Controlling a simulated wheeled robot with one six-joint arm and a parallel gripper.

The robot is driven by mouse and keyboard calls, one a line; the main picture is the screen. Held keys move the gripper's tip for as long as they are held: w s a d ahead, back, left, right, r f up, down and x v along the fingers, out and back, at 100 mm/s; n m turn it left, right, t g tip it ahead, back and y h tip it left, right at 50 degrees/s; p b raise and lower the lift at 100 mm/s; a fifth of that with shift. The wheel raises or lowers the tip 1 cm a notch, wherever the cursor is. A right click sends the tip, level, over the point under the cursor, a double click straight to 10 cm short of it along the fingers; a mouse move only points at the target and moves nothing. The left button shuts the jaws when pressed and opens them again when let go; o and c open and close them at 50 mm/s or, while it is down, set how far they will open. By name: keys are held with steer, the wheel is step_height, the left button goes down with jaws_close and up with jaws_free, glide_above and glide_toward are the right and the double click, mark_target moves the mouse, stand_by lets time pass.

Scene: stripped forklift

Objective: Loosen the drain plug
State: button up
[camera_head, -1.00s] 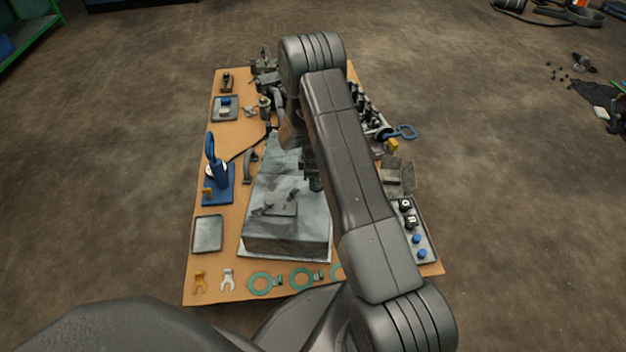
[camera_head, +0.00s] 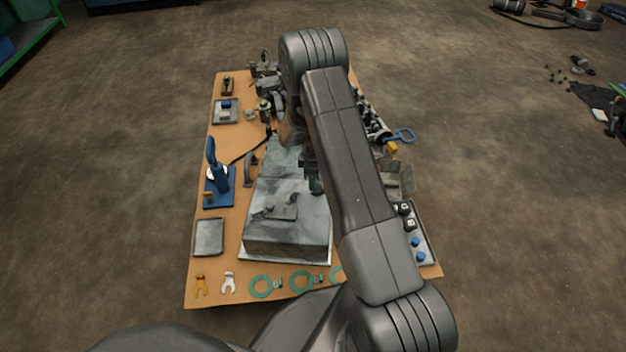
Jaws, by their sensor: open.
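A large grey metal casing (camera_head: 285,238) sits at the front middle of the tan board, with a small raised fitting (camera_head: 278,209) on its top. I cannot pick out the drain plug for certain. My arm crosses the view and bends down over the casing's right and rear part. My gripper (camera_head: 309,168) shows only in part, dark and small, beside my forearm above the casing. A small green part (camera_head: 316,187) shows just below it. I cannot tell whether they touch. The jaws are open, and nothing is seen held in them.
The tan board (camera_head: 203,262) lies on a brown floor. A blue tool on a stand (camera_head: 218,180) and a grey tray (camera_head: 208,237) are at left. Green rings (camera_head: 262,286) lie along the front. A tray with blue caps (camera_head: 427,240) is at right. My arm hides the board's middle right.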

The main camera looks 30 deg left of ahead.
steer(key=shift+r+p, duration=0.35)
steer(key=shift+r, duration=0.55)
steer(key=o, duration=0.6)
step_height(320, 180, up, 14)
steer(key=p, duration=0.4)
steer(key=shift+f, duration=0.15)
